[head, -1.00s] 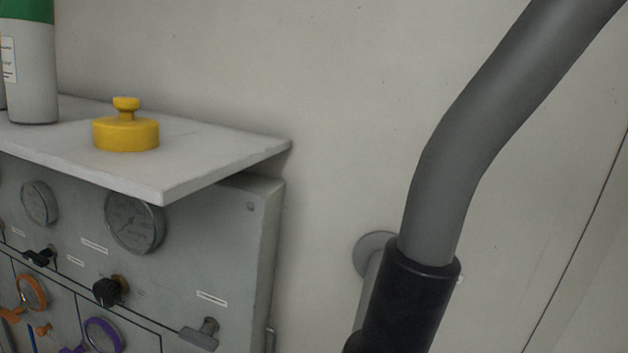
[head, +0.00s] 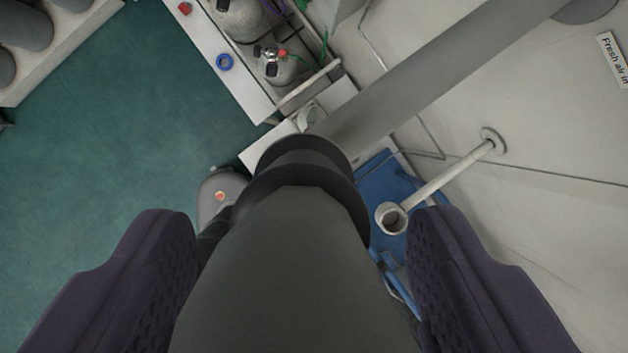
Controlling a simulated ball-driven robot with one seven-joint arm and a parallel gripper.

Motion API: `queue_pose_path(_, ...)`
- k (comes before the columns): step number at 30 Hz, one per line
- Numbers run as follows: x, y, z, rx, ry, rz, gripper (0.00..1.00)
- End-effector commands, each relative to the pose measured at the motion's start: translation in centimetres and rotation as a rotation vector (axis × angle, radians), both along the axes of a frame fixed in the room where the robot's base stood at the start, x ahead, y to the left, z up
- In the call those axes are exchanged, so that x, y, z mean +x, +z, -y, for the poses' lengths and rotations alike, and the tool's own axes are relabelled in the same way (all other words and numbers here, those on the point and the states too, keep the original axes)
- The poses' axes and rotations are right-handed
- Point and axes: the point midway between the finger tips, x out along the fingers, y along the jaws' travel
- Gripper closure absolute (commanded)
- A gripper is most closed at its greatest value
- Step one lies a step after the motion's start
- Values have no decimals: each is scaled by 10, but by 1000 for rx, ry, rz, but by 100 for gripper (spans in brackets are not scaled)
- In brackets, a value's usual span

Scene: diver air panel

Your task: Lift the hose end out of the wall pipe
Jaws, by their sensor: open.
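The hose (head: 285,275) is a thick dark grey tube running up the middle of the head view, seen from above. It ends in a black ringed cuff (head: 305,160). The cuff meets the inner end of a grey wall pipe (head: 440,75), which runs to the wall at the upper right. The cuff hides the joint, so its depth in the pipe cannot be told. My gripper (head: 302,235) is open, with one dark padded finger on each side of the hose. Whether either finger touches the hose is unclear.
A thinner pale pipe (head: 445,180) with an open round mouth (head: 391,218) sticks out from the wall, close to my right finger. A blue object (head: 382,178) lies below. Grey cylinders (head: 275,62) stand at the top. Green floor (head: 100,160) is clear at left.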

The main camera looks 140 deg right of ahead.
Motion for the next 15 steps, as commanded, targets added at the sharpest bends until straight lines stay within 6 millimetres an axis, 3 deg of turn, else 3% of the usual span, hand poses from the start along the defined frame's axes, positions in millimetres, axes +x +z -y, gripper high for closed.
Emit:
queue_pose_path(9, 15, -42, -12, -1, -1, -1, 32)
queue_pose_path(15, 16, -46, -13, -2, -2, 3, 32)
